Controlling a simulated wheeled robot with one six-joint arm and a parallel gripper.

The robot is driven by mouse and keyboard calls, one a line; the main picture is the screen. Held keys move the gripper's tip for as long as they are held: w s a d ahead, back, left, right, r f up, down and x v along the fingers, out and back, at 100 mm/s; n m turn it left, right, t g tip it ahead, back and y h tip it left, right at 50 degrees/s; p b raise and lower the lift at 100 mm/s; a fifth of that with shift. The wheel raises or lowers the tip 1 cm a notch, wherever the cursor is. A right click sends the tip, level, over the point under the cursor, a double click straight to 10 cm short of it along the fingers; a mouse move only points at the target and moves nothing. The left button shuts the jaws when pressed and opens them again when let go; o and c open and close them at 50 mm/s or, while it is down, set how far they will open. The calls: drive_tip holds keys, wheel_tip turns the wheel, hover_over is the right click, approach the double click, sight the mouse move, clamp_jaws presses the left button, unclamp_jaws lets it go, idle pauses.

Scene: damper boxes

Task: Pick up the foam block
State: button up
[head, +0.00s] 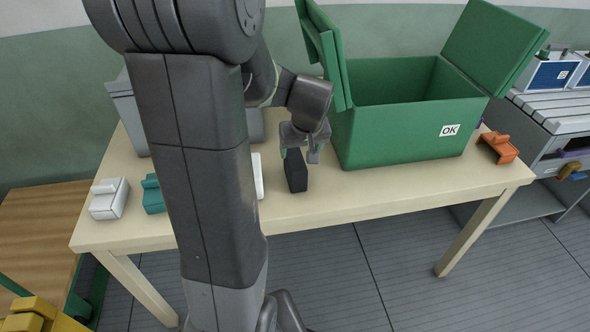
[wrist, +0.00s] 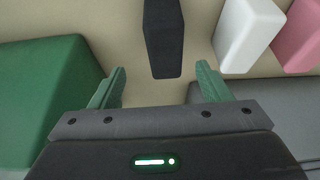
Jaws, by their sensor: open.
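A dark block (head: 296,171), which looks like the foam block, lies on the table just left of the green box. In the wrist view the dark block (wrist: 163,38) is straight ahead, in line with the gap between the fingers. My gripper (head: 299,153) is open and empty, close to the block's far end.
The open green box (head: 400,135) marked OK stands right of the gripper. A white block (wrist: 247,36) and a pink block (wrist: 301,38) lie beside the dark one. A grey box (head: 130,115) is behind my arm. An orange part (head: 498,148) sits at the table's right end.

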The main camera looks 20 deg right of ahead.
sight(296, 162)
drive_tip(key=x, duration=0.5)
drive_tip(key=shift+f, duration=0.2)
drive_tip(key=f, duration=0.2)
drive_tip(key=w+f, duration=0.1)
drive_tip(key=f, duration=0.1)
drive_tip(key=shift+w+a, duration=0.1)
drive_tip(key=shift+a, duration=0.2)
drive_tip(key=shift+w+d+f, duration=0.1)
drive_tip(key=shift+w+f, duration=0.15)
drive_tip(key=shift+f, duration=0.25)
drive_tip(key=c, duration=1.1)
